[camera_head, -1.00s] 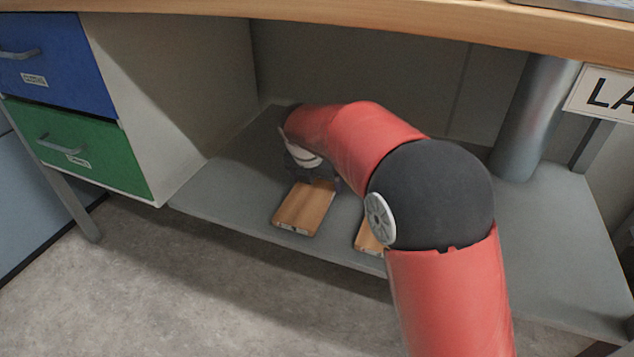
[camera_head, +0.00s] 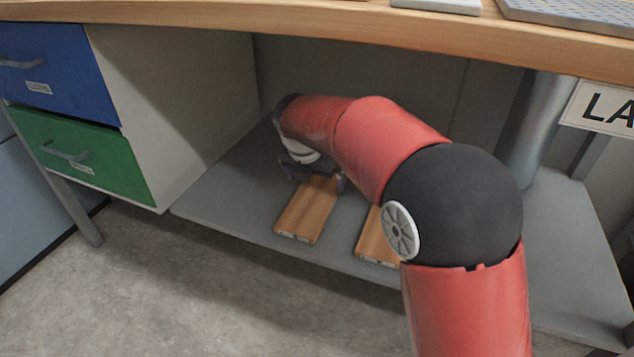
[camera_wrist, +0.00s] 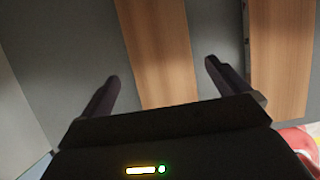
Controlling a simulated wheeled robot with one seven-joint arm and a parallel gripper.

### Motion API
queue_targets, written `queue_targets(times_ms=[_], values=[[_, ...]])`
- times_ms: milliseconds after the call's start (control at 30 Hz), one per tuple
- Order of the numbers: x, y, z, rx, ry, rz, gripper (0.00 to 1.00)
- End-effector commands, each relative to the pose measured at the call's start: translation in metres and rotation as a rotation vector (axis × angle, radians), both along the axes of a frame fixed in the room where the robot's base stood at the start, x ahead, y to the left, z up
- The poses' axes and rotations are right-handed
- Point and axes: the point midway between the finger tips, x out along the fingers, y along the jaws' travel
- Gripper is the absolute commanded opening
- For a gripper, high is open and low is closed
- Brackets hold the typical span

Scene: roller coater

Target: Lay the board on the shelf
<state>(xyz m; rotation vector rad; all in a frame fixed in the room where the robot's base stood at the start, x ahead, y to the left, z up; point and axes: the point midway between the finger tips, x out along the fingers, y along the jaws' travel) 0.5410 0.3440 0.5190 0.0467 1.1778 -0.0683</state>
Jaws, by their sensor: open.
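Two wooden boards lie flat on the grey shelf (camera_head: 225,205) under the worktop. The left board (camera_head: 307,212) lies in front of my gripper, and it also shows in the wrist view (camera_wrist: 160,50). The right board (camera_head: 374,243) is partly hidden by my arm in the head view and shows at the right of the wrist view (camera_wrist: 282,55). I cannot tell whether the fingers touch the board.
A cabinet with a blue drawer (camera_head: 60,70) and a green drawer (camera_head: 80,155) stands left of the shelf. The wooden worktop (camera_head: 330,28) runs above. A metal post (camera_head: 535,130) and a lettered sign (camera_head: 605,106) are at the right. The shelf's left part is bare.

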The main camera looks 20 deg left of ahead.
Motion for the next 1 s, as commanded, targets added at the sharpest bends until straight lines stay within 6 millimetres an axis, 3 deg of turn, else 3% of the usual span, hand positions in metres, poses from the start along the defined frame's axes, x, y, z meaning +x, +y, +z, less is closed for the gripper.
queue_targets(times_ms=[33,200,400,1000], values=[[-0.004,0.0,0.015,0.002,-0.002,0.0,1.0],[-0.017,0.001,0.046,0.0,-0.002,0.0,1.0],[-0.026,0.002,0.065,0.0,-0.001,0.0,1.0],[-0.028,0.002,0.068,-0.001,0.0,0.001,1.0]])
